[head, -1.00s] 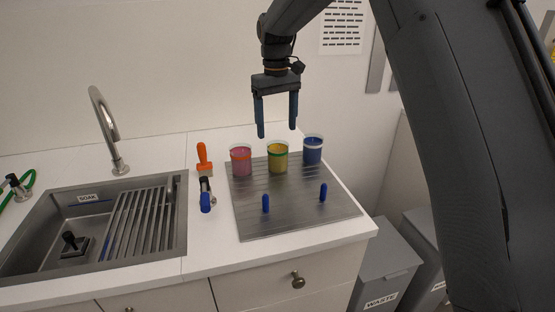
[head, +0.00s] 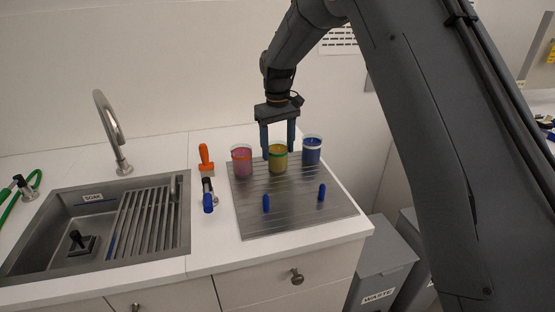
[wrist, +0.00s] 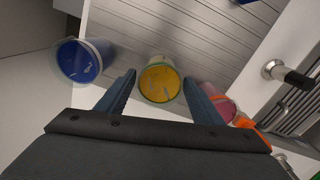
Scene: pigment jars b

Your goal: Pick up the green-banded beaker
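The green-banded beaker (head: 277,158) holds yellow pigment and stands upright at the back of the grey ridged tray, between two other beakers. It also shows from above in the wrist view (wrist: 159,82). My gripper (head: 279,156) is open, pointing down, its two blue fingers on either side of the beaker's upper part. In the wrist view the fingertips (wrist: 158,78) flank the yellow beaker with a gap visible on each side. I cannot tell exactly how far the fingers reach down its sides.
A pink beaker with an orange band (head: 241,163) stands close on the left, and a blue one with a white band (head: 312,151) close on the right. Two blue pegs rise from the tray (head: 295,222). An orange-handled tool (head: 205,155) and sink (head: 150,215) lie left.

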